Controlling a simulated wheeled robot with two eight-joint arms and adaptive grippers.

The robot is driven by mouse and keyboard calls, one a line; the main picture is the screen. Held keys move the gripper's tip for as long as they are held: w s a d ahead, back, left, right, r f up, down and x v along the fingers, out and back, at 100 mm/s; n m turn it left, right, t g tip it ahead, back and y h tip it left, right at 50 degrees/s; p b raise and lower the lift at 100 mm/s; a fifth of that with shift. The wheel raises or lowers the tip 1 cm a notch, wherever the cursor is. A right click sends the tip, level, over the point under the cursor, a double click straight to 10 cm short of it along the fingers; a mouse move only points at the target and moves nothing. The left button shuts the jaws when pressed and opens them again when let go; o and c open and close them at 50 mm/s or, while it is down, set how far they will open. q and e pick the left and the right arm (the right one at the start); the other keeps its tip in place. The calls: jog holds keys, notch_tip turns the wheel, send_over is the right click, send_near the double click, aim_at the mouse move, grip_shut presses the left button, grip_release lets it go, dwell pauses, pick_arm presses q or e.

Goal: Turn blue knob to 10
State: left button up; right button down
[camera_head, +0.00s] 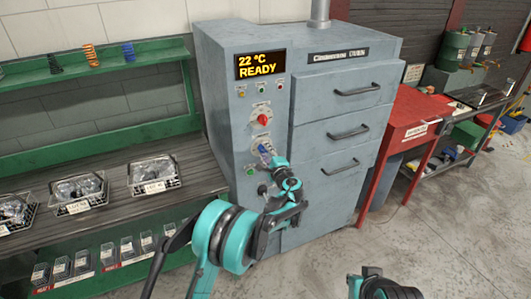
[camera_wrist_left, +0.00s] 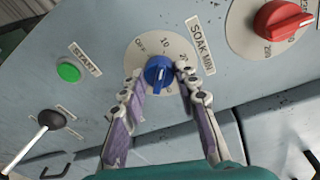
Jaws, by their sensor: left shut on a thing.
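The blue knob (camera_wrist_left: 158,72) sits on the round, pale "SOAK MIN" dial (camera_wrist_left: 135,58) on the grey oven front. OFF, 10 and 20 show along the dial's upper edge. My left gripper (camera_wrist_left: 160,82) is shut on the blue knob, with one finger on each side of it. I cannot read clearly where the knob points. In the head view my left gripper (camera_head: 270,158) reaches the oven's control column, and the blue there is mostly hidden. My right gripper does not show; only a part of my right arm is at the bottom edge.
The red knob (camera_wrist_left: 283,18) is right of the blue one and the green START button (camera_wrist_left: 68,72) is left of it. The oven display (camera_head: 260,65) reads 22 °C READY. A bench with wire baskets (camera_head: 155,175) stands left; a red table (camera_head: 415,110) stands right.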

pick_arm(q)
jog(key=o, duration=1.2)
jog(key=shift+c, duration=0.2)
jog(key=v, duration=1.2)
